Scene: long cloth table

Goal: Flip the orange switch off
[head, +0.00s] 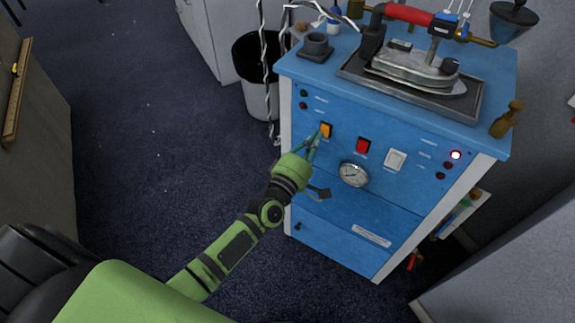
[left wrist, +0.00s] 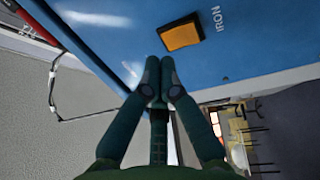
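The orange switch (head: 326,130) is on the upper left of the blue front panel (head: 385,198). In the left wrist view the orange switch (left wrist: 181,36) has a dark frame and sits beside the word IRON. My left gripper (head: 316,139) is just below and to the left of the switch in the head view. In the left wrist view its two fingertips (left wrist: 159,68) are together, with nothing between them, close to the switch's edge. I cannot tell whether they touch the panel. My right gripper does not show.
A red switch (head: 363,146), a white switch (head: 396,160) and a round gauge (head: 354,174) are on the same panel. An iron (head: 415,68) rests on a tray on top. A waste bin (head: 258,100) stands behind left. The floor (head: 150,150) at left is clear.

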